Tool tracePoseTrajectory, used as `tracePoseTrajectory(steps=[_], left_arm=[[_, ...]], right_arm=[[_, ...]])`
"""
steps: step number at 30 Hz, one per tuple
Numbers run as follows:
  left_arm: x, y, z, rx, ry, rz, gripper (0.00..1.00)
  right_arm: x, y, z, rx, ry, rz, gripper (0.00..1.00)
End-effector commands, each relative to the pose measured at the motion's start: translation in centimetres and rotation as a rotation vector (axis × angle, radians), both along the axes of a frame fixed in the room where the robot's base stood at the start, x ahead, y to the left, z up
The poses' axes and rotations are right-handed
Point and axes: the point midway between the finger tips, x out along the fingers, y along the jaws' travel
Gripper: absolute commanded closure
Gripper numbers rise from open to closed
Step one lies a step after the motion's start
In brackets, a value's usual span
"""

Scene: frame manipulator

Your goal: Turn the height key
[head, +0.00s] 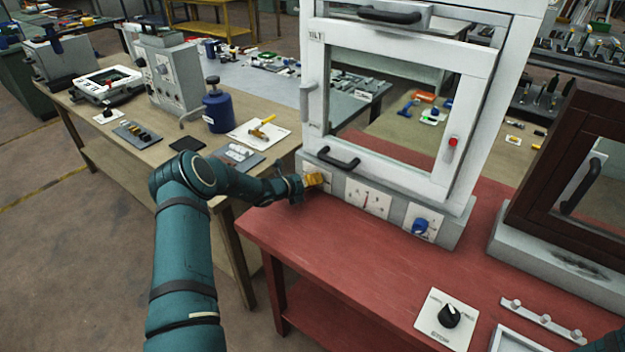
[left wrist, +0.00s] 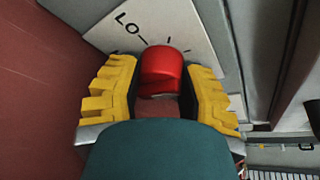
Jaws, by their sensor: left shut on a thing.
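In the head view the left gripper (head: 314,181) is at the base's front face.
The white frame (head: 480,100) stands on a red table (head: 370,270). Its base also carries a middle scale plate (head: 368,197) and a blue knob (head: 420,226). A black dial (head: 449,316) lies nearer. A dark brown frame (head: 540,180) stands at right.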

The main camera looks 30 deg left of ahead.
Motion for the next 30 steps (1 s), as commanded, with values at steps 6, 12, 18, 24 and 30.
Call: tracePoseTrajectory(steps=[6, 12, 18, 24, 30], left_arm=[[0.11, -0.08, 0.12, -0.058, 0.002, 0.000, 0.97], [0.11, -0.12, 0.11, -0.072, 0.003, -0.001, 0.97], [0.11, -0.13, 0.12, -0.072, 0.003, -0.001, 0.97], [0.09, -0.10, 0.09, -0.071, 0.004, 0.000, 0.29], [-0.02, 0.04, -0.12, -0.069, 0.008, 0.002, 0.29]], right_arm=[[0.06, -0.01, 0.17, 0.000, -0.002, -0.001, 0.53], [0.07, -0.01, 0.19, 0.000, -0.002, -0.001, 0.53], [0.07, -0.01, 0.19, 0.000, -0.002, -0.001, 0.53], [0.06, -0.01, 0.20, 0.000, -0.002, -0.001, 0.53], [0.06, -0.01, 0.19, 0.000, -0.002, -0.001, 0.53]])
